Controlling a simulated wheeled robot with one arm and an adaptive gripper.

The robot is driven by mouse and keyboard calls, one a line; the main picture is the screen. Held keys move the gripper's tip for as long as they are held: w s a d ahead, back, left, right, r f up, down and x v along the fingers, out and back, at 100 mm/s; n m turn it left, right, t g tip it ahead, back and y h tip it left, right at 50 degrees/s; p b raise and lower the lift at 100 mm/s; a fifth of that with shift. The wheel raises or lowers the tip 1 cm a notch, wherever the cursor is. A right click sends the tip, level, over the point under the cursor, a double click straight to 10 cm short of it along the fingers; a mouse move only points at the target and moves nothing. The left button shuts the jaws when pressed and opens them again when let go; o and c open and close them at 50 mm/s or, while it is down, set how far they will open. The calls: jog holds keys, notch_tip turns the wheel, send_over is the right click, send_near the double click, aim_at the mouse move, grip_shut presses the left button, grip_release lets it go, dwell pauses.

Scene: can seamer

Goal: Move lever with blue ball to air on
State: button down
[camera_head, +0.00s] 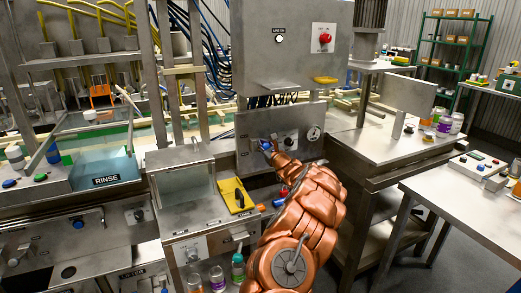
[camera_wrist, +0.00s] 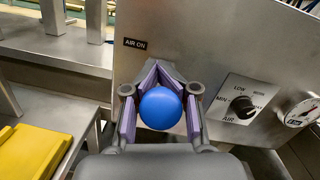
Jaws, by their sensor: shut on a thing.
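The blue ball (camera_wrist: 160,108) of the lever sits between the purple-padded fingers of my gripper (camera_wrist: 160,100) in the wrist view. The fingers are shut on the ball, and their tips meet just beyond it. The lever's shaft is hidden behind the ball and fingers. An "AIR ON" label (camera_wrist: 135,43) is on the metal panel (camera_wrist: 215,60), up and left of the ball. In the head view the blue ball (camera_head: 265,145) shows small at the panel's left part, with my copper-coloured arm reaching up to it.
A yellow item (camera_wrist: 30,152) lies on the left. A control box (camera_head: 290,45) overhangs the panel, and a steel table (camera_head: 470,215) stands right.

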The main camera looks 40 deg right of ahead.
jog(key=shift+r, duration=0.1)
jog(key=c, duration=1.3)
grip_release()
jog(key=shift+s+a+r, duration=0.1)
jog(key=shift+s+r, duration=0.05)
jog(key=shift+s, duration=0.05)
jog(key=shift+o, duration=0.6)
jog(key=v, duration=1.2)
jog(key=shift+f, duration=0.25)
